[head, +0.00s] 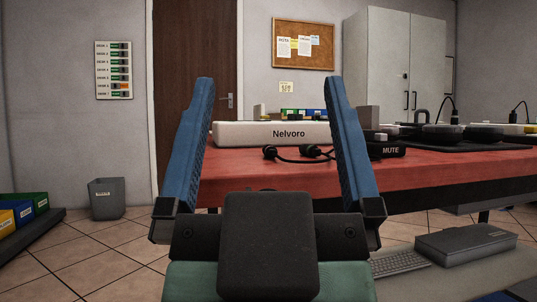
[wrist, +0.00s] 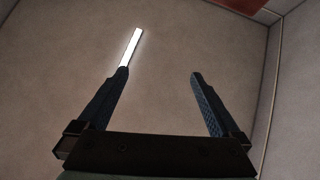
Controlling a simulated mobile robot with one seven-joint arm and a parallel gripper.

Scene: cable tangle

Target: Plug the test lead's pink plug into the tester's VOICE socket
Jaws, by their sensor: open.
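My gripper (head: 268,82) is open and empty, its two blue fingers raised in front of the red-topped table (head: 440,166) in the head view. In the wrist view my gripper (wrist: 160,73) points up at a plain ceiling, with nothing between the fingers. Between the fingers in the head view, farther off, a white box marked "Nelvoro" (head: 260,133) stands on the table. Black plug-like ends on a dark cable (head: 290,158) lie in front of it. I cannot make out a pink plug or a socket marked VOICE, nor tell which device is the tester.
A black block marked "MUTE" (head: 390,150) and several dark devices (head: 440,133) crowd the table's right side. A keyboard (head: 400,263) and a grey box (head: 466,243) lie lower right. A grey bin (head: 106,198) stands by the wall. Tiled floor is open at the left.

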